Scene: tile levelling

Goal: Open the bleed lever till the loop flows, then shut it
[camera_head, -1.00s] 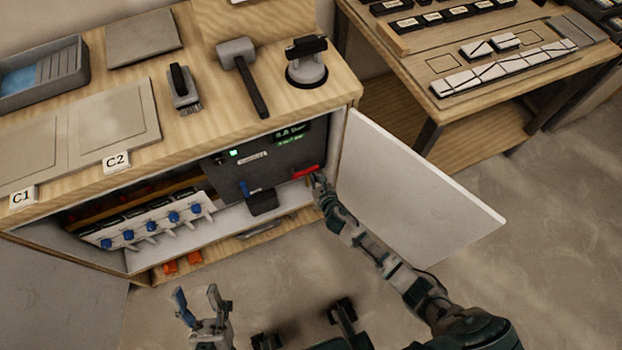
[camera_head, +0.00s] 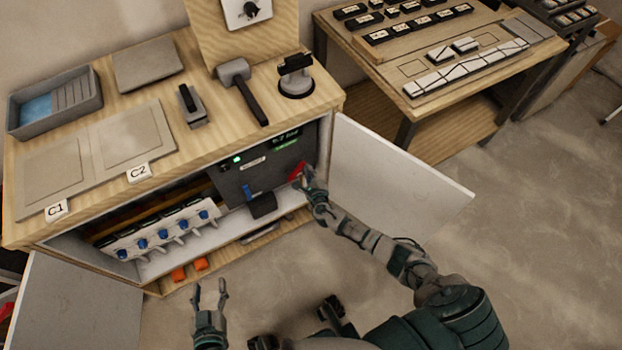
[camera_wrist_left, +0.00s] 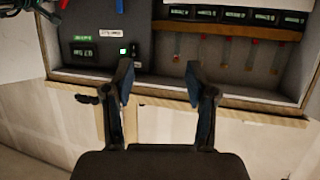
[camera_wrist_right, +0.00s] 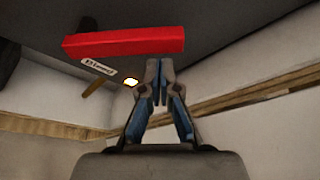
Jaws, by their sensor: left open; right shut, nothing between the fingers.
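The red bleed lever (camera_head: 297,172) is on the dark panel (camera_head: 235,183) inside the open cabinet and sits tilted. It also shows as a red bar in the right wrist view (camera_wrist_right: 125,42), beside a small label. My right gripper (camera_head: 307,178) is shut and empty; its tips (camera_wrist_right: 158,67) are at the lever's edge, and I cannot tell whether they touch. A green-lit display (camera_head: 286,139) is above the lever, its text too small to read surely. My left gripper (camera_head: 209,288) is open and empty in front of the cabinet, also seen in the left wrist view (camera_wrist_left: 160,75).
A white door (camera_head: 400,180) stands open right of my right arm. A blue lever (camera_head: 247,192) and several blue-knobbed valves (camera_head: 163,234) are in the cabinet. A mallet (camera_head: 240,88) and a suction cup (camera_head: 296,80) lie on top. The floor in front is mostly clear.

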